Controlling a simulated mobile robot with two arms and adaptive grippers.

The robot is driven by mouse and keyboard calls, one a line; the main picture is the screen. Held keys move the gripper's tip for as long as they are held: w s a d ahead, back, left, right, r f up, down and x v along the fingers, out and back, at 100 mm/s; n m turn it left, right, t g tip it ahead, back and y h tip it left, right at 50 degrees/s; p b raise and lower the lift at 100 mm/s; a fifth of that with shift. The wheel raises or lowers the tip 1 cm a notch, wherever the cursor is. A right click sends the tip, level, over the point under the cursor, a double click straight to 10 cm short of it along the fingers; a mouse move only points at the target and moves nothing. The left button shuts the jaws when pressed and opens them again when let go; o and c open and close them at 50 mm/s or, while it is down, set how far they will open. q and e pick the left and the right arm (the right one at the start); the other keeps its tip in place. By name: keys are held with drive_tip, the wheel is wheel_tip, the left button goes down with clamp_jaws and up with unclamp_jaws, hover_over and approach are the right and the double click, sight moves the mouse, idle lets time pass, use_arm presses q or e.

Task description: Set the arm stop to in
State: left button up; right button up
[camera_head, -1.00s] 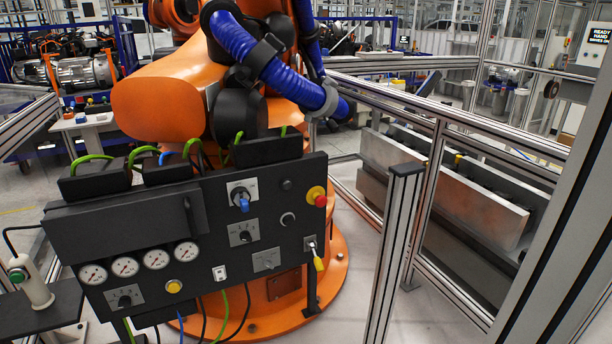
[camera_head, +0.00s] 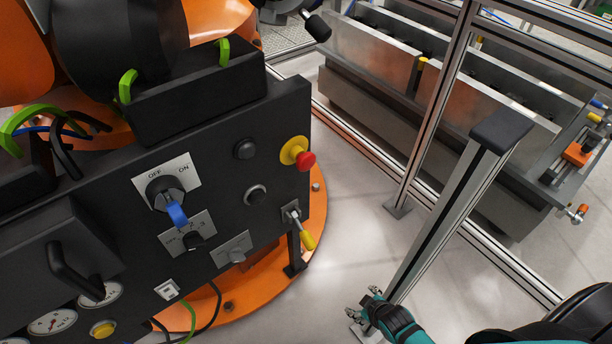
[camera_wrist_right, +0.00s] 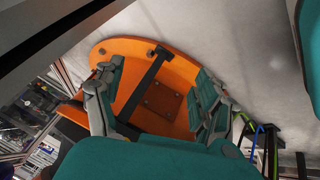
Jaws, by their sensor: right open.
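The black control panel (camera_head: 120,200) fills the left of the head view. A lever with a yellow tip (camera_head: 307,240) sticks out from a small metal plate at its right edge, pointing down and right. A rotary switch with a blue handle (camera_head: 176,214) has OFF and ON marks. I cannot read which control is the arm stop. My right gripper (camera_head: 363,307) is low in the head view, below and right of the yellow-tipped lever and apart from it. In the right wrist view the gripper (camera_wrist_right: 155,100) is open and empty, above the orange base. My left gripper is out of view.
A red and yellow emergency button (camera_head: 302,155) sits at the panel's upper right. An aluminium post (camera_head: 445,215) with a black cap stands just right of the panel, close to my right gripper. Fence rails and grey metal blocks (camera_head: 480,110) lie beyond. Floor shows between panel and post.

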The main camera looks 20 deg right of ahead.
sight(309, 165)
drive_tip(key=w+a+r+n+t+y+b, duration=0.2)
drive_tip(key=w+r+n+t, duration=0.25)
drive_tip(key=r, duration=0.75)
drive_tip(key=w+a+r+n+t+y+b, duration=0.25)
drive_tip(key=w+r+n, duration=0.3)
drive_tip(key=r, duration=0.55)
drive_tip(key=w+a+r+n+t+y+b, duration=0.15)
drive_tip(key=w+r+n+t, duration=0.3)
drive_tip(key=r, duration=0.75)
drive_tip(key=shift+n+g, duration=0.45)
drive_tip(key=x, duration=0.3)
drive_tip(key=b+x, duration=0.1)
drive_tip(key=x, duration=0.6)
drive_tip(key=shift+w+d, duration=0.2)
drive_tip(key=shift+w, duration=0.25)
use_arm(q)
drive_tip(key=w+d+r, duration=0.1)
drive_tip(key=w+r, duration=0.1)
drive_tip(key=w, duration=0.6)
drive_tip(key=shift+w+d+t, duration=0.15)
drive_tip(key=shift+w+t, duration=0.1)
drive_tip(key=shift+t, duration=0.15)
use_arm(e)
drive_tip(key=shift+w+a, duration=0.2)
drive_tip(key=shift+w, duration=0.2)
